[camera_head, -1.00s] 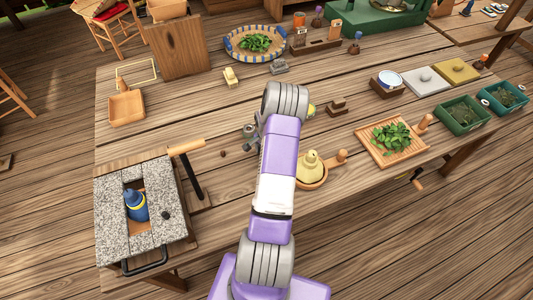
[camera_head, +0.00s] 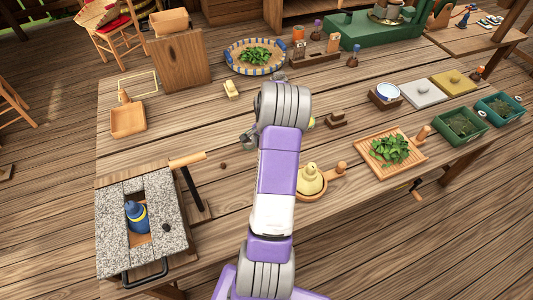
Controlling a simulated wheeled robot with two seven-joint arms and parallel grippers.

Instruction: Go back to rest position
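One purple, white and grey arm of mine rises from the bottom middle of the head view and reaches over the wooden table. I cannot tell whether it is the left or right arm. Small dark metal parts, seemingly its gripper (camera_head: 248,140), show left of the grey wrist. The wrist hides most of them, so I cannot see whether it is open, shut or holding anything. No second gripper shows.
A stone-topped stove (camera_head: 171,197) with a blue bottle (camera_head: 137,216) stands front left, a hammer-like tool (camera_head: 190,160) beside it. Right of the arm are a yellow pear-shaped thing (camera_head: 311,180) in a wooden dish and a leaf-covered board (camera_head: 411,160). Bare table (camera_head: 190,110) lies left of the arm.

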